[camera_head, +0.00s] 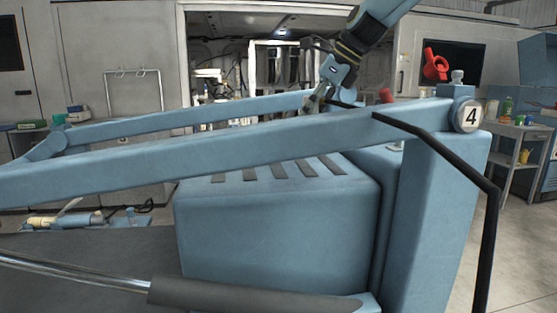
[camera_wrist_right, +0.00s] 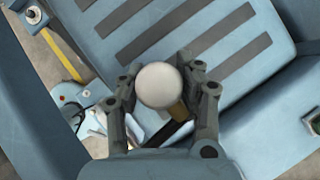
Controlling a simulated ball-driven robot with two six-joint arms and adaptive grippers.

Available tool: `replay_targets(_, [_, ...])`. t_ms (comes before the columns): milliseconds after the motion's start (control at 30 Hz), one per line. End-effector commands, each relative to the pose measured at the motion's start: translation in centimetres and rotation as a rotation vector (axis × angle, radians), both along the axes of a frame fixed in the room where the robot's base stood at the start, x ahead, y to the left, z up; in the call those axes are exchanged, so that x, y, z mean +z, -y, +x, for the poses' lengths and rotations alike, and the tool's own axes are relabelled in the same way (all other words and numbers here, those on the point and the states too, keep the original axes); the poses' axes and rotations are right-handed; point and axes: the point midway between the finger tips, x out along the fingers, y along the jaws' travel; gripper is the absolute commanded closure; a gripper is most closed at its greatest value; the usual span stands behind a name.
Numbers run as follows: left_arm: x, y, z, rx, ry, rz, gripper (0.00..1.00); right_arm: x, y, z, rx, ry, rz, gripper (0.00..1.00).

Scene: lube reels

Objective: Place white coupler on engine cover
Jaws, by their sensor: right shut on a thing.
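The white coupler (camera_wrist_right: 158,85) shows in the right wrist view as a round white end between the two fingers of my right gripper (camera_head: 313,103). The gripper is shut on it. A tan piece and a dark bar show just below the white end. The engine cover (camera_head: 275,220) is a light blue block with dark slots on top, and its slotted top (camera_wrist_right: 235,25) also shows in the wrist view. In the head view my right gripper is behind the blue lift arm, which hides the space below it. I cannot tell the gap to the cover. My left gripper is not in view.
Long blue lift arms (camera_head: 230,150) cross in front of the cover. A bent black bar (camera_head: 440,150) hangs at the right near the post marked 4 (camera_head: 470,116). A red object (camera_head: 435,65) is above the post. A cart (camera_head: 515,135) stands at the far right.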

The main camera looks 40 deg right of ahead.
Motion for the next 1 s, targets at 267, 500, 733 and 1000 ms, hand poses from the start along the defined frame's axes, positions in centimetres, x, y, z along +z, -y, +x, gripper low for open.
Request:
replay_targets(267, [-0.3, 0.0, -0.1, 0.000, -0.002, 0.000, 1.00, -5.3, 0.0, -0.1, 0.000, -0.004, -0.002, 1.00])
replay_targets(500, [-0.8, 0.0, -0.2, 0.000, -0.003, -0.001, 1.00, -8.4, 0.0, -0.1, 0.000, -0.004, -0.001, 1.00])
replay_targets(733, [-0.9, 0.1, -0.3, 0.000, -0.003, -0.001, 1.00, -9.6, 0.0, -0.1, 0.000, -0.002, -0.001, 1.00])
replay_targets(1000, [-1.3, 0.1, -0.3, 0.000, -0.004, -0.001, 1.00, -9.8, 0.0, -0.1, 0.000, -0.001, 0.000, 1.00])
